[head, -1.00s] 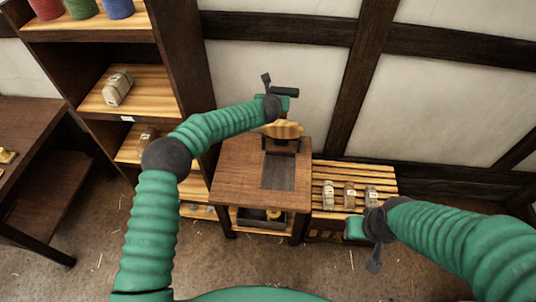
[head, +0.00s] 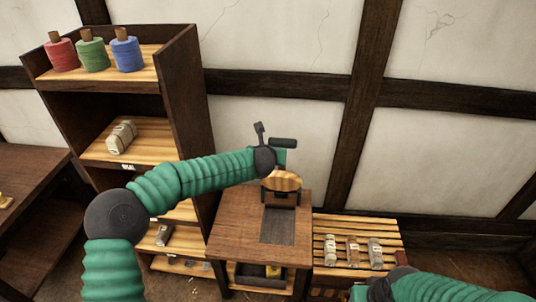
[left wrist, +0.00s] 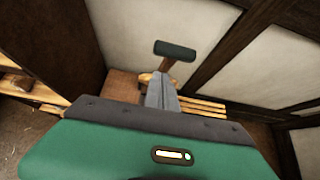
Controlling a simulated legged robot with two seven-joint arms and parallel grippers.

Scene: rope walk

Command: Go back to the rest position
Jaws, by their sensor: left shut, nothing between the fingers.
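My left gripper (head: 259,130) is shut and empty, raised above the wooden stand at the end of my outstretched left arm. Its grey fingers (left wrist: 162,92) show closed together in the left wrist view. A dark green handle (head: 283,143) on a wooden lever is close beside it in the head view. In the left wrist view the handle (left wrist: 175,50) is beyond the fingertips, with no clear contact. My right arm enters at the bottom right of the head view; its fingers are below the picture's edge.
The stand (head: 235,235) has a dark plate and a round wooden piece (head: 282,181) on top. A slatted bench (head: 345,225) at right holds several small items. A shelf unit (head: 182,90) at left holds red, green and blue spools. A dark table (head: 35,175) is at far left.

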